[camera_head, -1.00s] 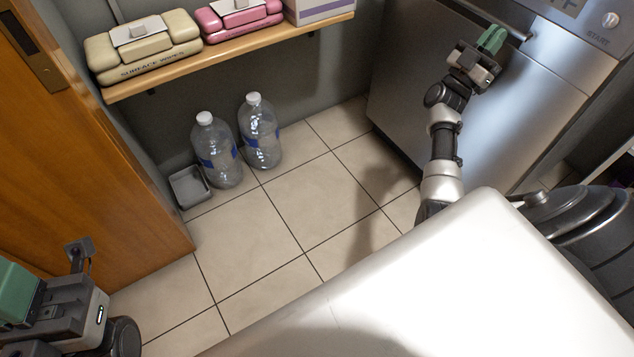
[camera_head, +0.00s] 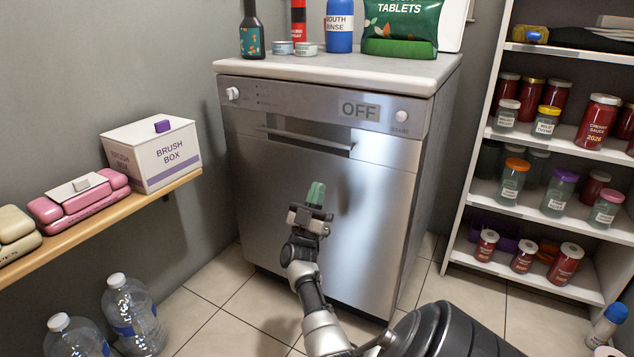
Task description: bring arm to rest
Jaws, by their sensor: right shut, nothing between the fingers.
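My right gripper (camera_head: 316,194) is raised in front of the dishwasher (camera_head: 300,235), below its handle. Its green fingers point up and are together, with nothing held. The right arm rises from the bottom of the view. I cannot tell whether the gripper touches the dishwasher door. The dishwasher door is shut and its panel reads OFF. My left gripper is outside the view.
A wooden shelf (camera_head: 110,226) on the left holds a brush box (camera_head: 152,155) and wipes packs. Clear bottles (camera_head: 133,318) stand on the floor below. A white rack (camera_head: 470,215) with several jars stands at the right. Tiled floor (camera_head: 225,290) is bare beside the dishwasher.

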